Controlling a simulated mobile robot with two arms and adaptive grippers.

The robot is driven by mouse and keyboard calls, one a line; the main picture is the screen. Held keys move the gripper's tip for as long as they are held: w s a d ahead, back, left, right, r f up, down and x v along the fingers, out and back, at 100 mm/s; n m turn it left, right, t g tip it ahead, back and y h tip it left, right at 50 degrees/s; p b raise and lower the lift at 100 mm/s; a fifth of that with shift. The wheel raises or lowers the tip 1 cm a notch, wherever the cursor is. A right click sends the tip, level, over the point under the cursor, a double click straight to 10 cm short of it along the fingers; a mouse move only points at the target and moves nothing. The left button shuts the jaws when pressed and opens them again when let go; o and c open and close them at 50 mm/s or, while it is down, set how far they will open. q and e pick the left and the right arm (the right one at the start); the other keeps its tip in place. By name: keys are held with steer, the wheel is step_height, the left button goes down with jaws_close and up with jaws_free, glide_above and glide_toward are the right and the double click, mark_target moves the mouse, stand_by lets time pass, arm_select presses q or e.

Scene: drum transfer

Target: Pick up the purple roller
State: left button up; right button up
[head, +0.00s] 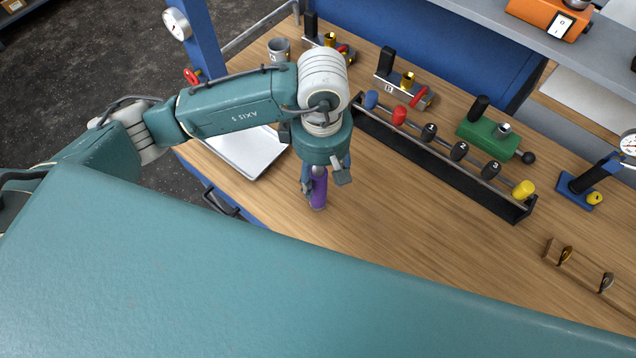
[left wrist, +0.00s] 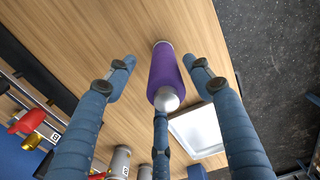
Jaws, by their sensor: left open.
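The purple roller (head: 319,190) stands on the wooden table below my left gripper (head: 322,180), partly hidden by its fingers in the head view. In the left wrist view the purple roller (left wrist: 165,72) has a silver end towards the camera and its far end on the wood. My left gripper (left wrist: 160,75) is open there, with one finger on each side of the roller and gaps to both. The third finger points at the silver end; I cannot tell whether it touches. My right gripper is not in view.
A white tray (head: 262,160) lies left of the roller by the table edge. A black rack (head: 455,172) with coloured and numbered knobs stands to the right. Toggle clamps (head: 405,88) and a grey mug (head: 279,48) are behind. The wood (head: 400,225) right of the roller is bare.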

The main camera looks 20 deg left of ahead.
mark_target(318, 189)
arm_select(q)
steer(key=shift+f, duration=0.3)
steer(key=f, duration=0.1)
steer(key=f+p, duration=0.1)
steer(key=p, duration=0.1)
steer(key=shift+s+a+f, duration=0.25)
steer(key=shift+s+f, duration=0.1)
steer(key=shift+f, duration=0.05)
step_height(318, 189, down, 2)
steer(key=shift+f+p, duration=0.1)
steer(key=shift+p, duration=0.25)
steer(key=shift+w+f, duration=0.1)
steer(key=shift+f, duration=0.05)
steer(key=c, duration=1.2)
jaws_close()
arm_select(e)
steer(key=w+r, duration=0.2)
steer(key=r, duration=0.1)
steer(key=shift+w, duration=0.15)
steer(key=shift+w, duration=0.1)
